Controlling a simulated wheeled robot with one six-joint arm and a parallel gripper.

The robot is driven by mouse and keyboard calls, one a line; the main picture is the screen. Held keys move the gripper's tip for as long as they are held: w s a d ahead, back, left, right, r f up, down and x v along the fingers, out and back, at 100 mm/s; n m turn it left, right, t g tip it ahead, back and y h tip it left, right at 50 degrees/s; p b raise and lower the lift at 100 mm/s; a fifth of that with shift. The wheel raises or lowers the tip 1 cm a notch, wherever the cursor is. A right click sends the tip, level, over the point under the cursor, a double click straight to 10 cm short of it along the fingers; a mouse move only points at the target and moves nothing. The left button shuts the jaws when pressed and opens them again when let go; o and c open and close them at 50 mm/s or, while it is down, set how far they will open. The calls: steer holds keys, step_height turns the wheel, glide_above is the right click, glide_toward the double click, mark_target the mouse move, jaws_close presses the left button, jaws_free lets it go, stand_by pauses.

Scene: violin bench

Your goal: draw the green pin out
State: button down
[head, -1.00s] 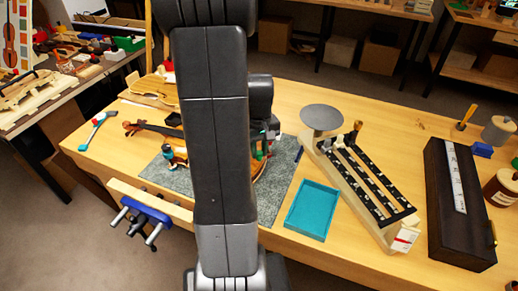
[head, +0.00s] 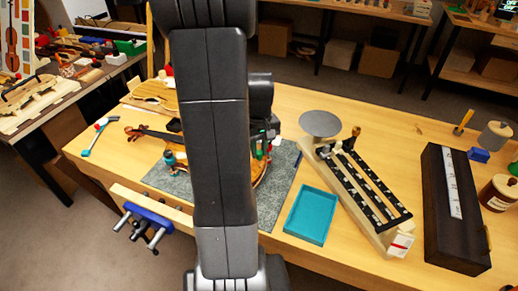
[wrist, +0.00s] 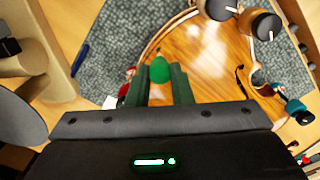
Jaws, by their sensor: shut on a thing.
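The green pin (wrist: 159,70) sits between the two finger pads of my gripper (wrist: 158,82) in the wrist view, and the gripper is shut on it. A small pale tip shows just beyond the green part. The violin (wrist: 205,62), glossy orange-brown, lies behind and below the pin. I cannot tell whether the pin still touches the violin. In the head view my gripper (head: 264,142) is over the right part of the violin (head: 150,134), whose body is mostly hidden by my arm.
The violin lies on a grey mat (head: 283,185). A teal tray (head: 311,215) is to the right, then a balance scale (head: 370,190) with a grey pan (head: 320,124) and a dark box (head: 455,215). A blue-jawed vise (head: 148,215) is at the front left.

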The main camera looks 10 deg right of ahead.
steer(key=shift+r, duration=0.2)
steer(key=shift+r+p, duration=2.85)
steer(key=shift+r, duration=0.7)
steer(key=shift+f, duration=0.2)
